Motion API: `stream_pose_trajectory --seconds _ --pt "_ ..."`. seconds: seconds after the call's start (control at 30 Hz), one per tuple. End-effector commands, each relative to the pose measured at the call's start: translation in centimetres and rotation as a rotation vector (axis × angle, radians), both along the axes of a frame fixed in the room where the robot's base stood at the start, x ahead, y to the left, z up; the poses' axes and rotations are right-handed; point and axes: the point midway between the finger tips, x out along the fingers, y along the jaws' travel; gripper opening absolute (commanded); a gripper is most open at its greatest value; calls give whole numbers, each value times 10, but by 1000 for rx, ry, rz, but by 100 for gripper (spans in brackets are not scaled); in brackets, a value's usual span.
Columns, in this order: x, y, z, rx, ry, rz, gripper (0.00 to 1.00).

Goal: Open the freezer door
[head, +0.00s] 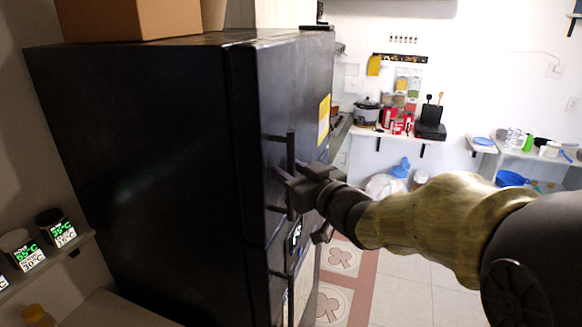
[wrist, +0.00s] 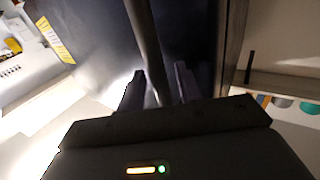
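A tall black fridge-freezer (head: 140,150) stands at the left in the head view. Its upper door (head: 290,90) looks shut and has a vertical bar handle (head: 290,148). My gripper (head: 300,184) is at the lower part of this handle, coming from the right. In the wrist view the handle (wrist: 147,40) runs down between my two fingers (wrist: 160,85). The fingers are open, with a small gap showing on each side of the bar. The fingertips are partly hidden in the head view.
A cardboard box (head: 130,18) sits on top of the fridge. A shelf with dark jars (head: 52,226) is at the left. A counter with a rice cooker (head: 367,112) is behind. The tiled floor (head: 405,285) at the right is clear.

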Motion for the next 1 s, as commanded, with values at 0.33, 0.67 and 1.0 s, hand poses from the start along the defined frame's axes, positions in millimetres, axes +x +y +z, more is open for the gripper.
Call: stream_pose_trajectory --seconds 0.33,0.67,1.0 --pt "1 1 0 -1 -1 0 19" --pt "0 0 0 -1 -1 0 0" --pt "-4 -25 1 -1 0 5 0"
